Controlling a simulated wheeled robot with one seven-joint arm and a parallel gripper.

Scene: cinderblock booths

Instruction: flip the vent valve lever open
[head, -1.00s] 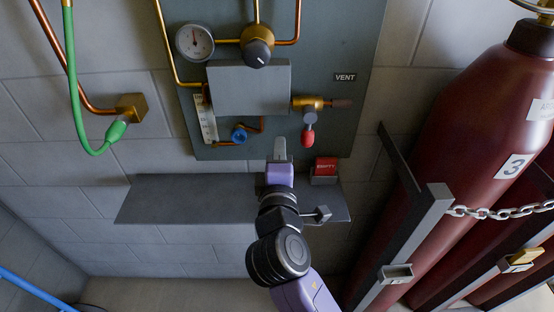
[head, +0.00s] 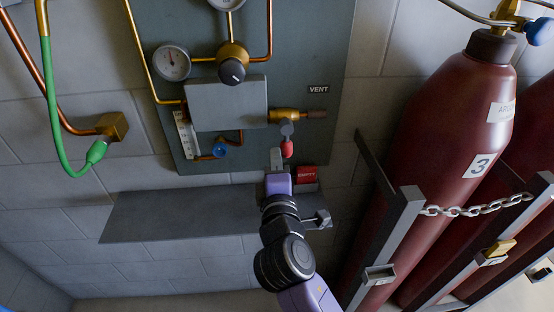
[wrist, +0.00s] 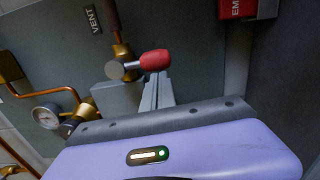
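The vent valve (head: 287,115) is a brass fitting on the grey panel, beside the VENT label (head: 318,90). Its lever hangs down and ends in a red grip (head: 287,149). The red grip also shows in the wrist view (wrist: 155,60), just beyond my fingertips. My gripper (head: 277,158) is just left of and below the red grip in the head view. Its fingers look closed together in the wrist view (wrist: 158,85), with nothing seen between them. I cannot tell whether they touch the lever.
A red EMPTY tag (head: 306,174) is close to the right of my gripper. A dark shelf (head: 160,215) juts out below the panel. A gauge (head: 172,62) and black knob (head: 232,71) are upper left. Chained maroon cylinders (head: 440,140) stand at right behind a metal frame.

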